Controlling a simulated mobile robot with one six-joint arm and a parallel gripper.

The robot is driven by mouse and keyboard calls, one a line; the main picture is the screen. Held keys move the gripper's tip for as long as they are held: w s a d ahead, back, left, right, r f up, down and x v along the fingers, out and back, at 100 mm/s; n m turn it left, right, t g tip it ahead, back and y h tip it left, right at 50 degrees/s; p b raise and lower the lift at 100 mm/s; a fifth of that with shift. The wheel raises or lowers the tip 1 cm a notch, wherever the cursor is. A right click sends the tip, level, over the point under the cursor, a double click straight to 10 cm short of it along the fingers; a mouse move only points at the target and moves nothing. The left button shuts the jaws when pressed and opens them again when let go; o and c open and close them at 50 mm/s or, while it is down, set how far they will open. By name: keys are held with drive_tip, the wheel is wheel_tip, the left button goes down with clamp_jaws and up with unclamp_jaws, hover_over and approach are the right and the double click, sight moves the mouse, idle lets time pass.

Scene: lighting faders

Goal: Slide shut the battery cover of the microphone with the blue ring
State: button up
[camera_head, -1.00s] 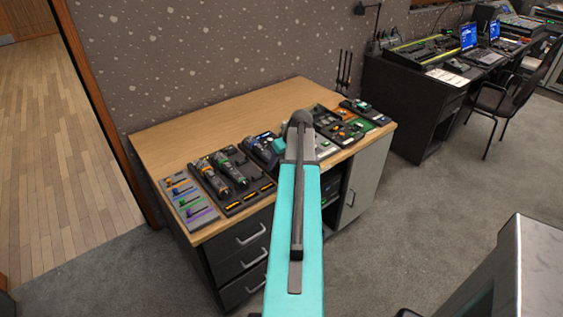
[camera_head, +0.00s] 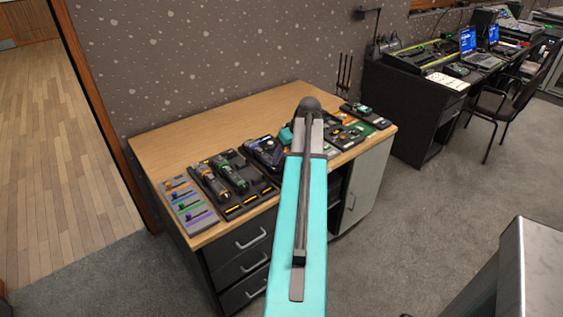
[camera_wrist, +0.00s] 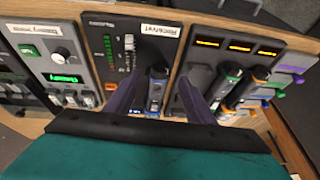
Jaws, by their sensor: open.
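In the wrist view a dark-topped, microphone-like body (camera_wrist: 157,88) with blue on it lies between my gripper's (camera_wrist: 158,100) two dark fingers. The fingers are apart; I cannot tell if they touch it. Battery covers are too small to make out. In the head view two microphones (camera_head: 210,182) (camera_head: 232,173) lie in the black tray, and my arm hides part of the desk and the gripper's fingertips.
The black tray (camera_wrist: 203,46) has several orange displays and an empty-looking slot. A panel labelled Receiver1 (camera_wrist: 108,35) and a grey battery panel (camera_wrist: 33,60) lie to its left. A fader panel (camera_head: 188,208) is at the desk's left end. The back of the wooden desk (camera_head: 190,130) is clear.

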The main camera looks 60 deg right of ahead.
drive_tip(key=v, duration=0.7)
drive_tip(key=shift+b, duration=0.4)
drive_tip(key=shift+s, duration=0.1)
